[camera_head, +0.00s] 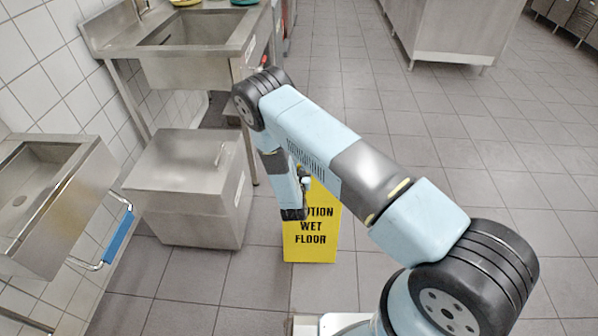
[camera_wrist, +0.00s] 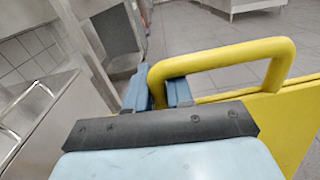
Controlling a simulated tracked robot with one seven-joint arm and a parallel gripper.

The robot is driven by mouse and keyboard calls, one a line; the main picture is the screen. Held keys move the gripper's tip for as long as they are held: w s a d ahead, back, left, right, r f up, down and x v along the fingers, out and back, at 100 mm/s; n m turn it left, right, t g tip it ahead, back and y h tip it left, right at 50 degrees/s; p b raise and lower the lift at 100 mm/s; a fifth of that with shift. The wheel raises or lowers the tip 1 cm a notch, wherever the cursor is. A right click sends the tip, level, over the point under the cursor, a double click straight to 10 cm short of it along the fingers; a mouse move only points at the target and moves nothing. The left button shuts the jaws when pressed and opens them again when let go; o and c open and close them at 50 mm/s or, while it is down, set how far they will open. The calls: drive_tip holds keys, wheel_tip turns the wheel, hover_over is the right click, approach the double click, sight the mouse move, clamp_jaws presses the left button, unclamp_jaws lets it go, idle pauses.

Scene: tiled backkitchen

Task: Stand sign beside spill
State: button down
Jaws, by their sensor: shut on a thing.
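The yellow wet floor sign (camera_head: 311,243) stands on or just over the grey tiles, in the middle of the head view. Its black lettering faces me and its upper left part is hidden behind my arm. In the wrist view its yellow loop handle (camera_wrist: 222,54) passes between the two blue fingers of my gripper (camera_wrist: 160,92). My gripper is shut on the handle. The sign's panel (camera_wrist: 291,125) shows at the right of the wrist view. I cannot tell whether the sign's foot touches the floor. No spill can be made out in either view.
A steel box with a lid (camera_head: 186,190) stands close left of the sign. A steel sink unit (camera_head: 205,68) is behind it and a small wall basin (camera_head: 75,185) is at far left. A steel counter (camera_head: 450,58) stands at the back. The floor to the right is clear.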

drive_tip(key=shift+s+f, duration=0.1)
drive_tip(key=shift+f, duration=1.3)
drive_tip(key=c, duration=1)
unclamp_jaws()
